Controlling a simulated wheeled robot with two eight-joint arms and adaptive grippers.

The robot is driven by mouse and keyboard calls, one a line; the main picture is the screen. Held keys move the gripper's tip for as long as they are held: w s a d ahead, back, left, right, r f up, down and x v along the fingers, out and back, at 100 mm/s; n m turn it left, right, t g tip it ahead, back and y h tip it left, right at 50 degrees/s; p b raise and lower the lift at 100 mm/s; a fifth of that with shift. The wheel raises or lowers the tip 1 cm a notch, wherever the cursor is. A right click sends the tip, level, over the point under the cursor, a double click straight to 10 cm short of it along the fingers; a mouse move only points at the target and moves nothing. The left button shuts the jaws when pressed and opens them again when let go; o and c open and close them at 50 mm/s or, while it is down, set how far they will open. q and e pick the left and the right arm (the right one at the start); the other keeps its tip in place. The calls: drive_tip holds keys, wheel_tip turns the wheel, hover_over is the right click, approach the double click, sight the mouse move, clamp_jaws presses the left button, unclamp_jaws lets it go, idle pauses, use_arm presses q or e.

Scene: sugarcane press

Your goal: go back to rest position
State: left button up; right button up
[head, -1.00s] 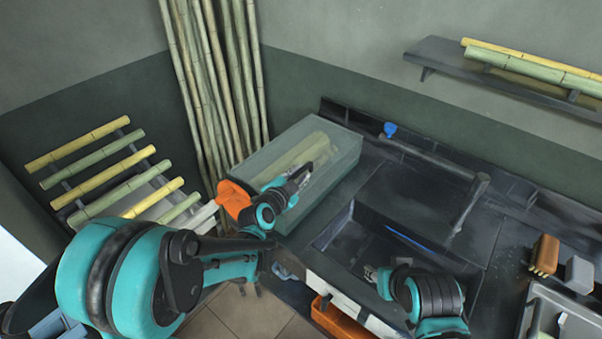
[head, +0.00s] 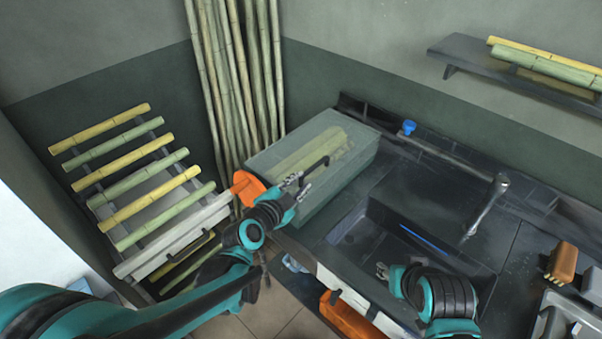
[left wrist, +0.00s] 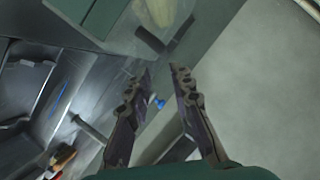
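My left gripper (head: 300,183) is in front of the near side of the box, close to its dark handle. In the left wrist view its two fingers (left wrist: 162,72) stand apart with nothing between them, and the handle (left wrist: 150,40) lies beyond the tips. The clear greenish box (head: 350,180) sits on the dark counter, with pale cane pieces (head: 312,152) showing inside. My right gripper (head: 382,271) is at the front edge of the sink, largely hidden by its own wrist; its opening is too small to tell.
The dark sink (head: 380,235) and tap (head: 485,205) are right of the box. A brown brush (head: 562,262) lies at the right. A rack of bamboo (head: 135,185) stands left, tall canes (head: 238,80) behind. An orange piece (head: 246,186) is beside the box.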

use_arm(q)
drive_tip(key=s+a+f+n+g+y, duration=0.1)
drive_tip(key=s+a+n+g+y, duration=0.2)
drive_tip(key=s+a+n, duration=0.3)
drive_tip(key=s+a+f+n+g+y, duration=0.2)
drive_tip(key=s+a+n, duration=0.4)
drive_tip(key=s, duration=0.9)
drive_tip(key=shift+a+f+n+g+y, duration=0.25)
drive_tip(key=shift+n+g+y, duration=0.15)
drive_tip(key=shift+n+g, duration=0.3)
